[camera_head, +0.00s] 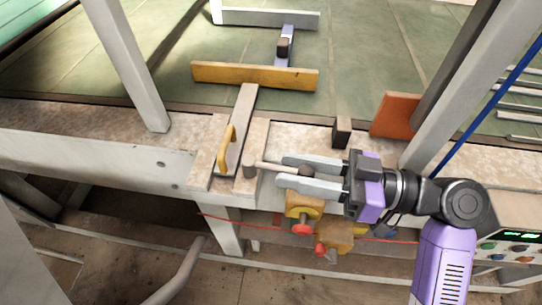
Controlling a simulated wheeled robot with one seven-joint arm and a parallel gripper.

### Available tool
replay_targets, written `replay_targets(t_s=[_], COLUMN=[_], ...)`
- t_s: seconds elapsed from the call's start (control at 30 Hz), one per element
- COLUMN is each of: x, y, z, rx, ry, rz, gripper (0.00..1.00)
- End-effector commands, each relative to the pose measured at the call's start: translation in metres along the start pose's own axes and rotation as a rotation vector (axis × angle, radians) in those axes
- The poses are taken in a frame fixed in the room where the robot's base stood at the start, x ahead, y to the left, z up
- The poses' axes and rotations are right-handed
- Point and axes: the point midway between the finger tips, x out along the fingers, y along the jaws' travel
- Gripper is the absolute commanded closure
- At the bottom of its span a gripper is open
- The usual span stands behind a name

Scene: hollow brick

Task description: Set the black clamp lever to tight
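My gripper (281,171) reaches in from the right over the bench's front edge. Its two long grey fingers are parted, one beyond and one nearer. A dark round knob (306,171) shows between the fingers, on a pale rod (272,167) that runs left to a grey round post (249,169). This looks like the clamp lever, lying roughly sideways. I cannot tell whether the fingers touch the knob. A sloping grey board with a yellow handle (228,148) stands just left of the post.
A small black block (342,132) and an orange plate (396,114) stand behind my gripper. Yellow fittings with red knobs (303,229) hang below the front edge, near a red line. Grey uprights (127,62) flank the bench. A control panel (512,247) is at lower right.

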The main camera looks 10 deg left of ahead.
Motion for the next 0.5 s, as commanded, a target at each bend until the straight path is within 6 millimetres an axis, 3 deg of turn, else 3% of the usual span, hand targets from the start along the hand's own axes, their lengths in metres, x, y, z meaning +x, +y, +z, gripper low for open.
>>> replay_targets(t_s=[0.2, 0.5], x=[0.031, 0.044], y=[0.0, 0.001], z=[-0.002, 0.0], rx=[0.002, 0.0], ry=[0.0, 0.0], rz=[0.0, 0.001], gripper=[0.68, 0.68])
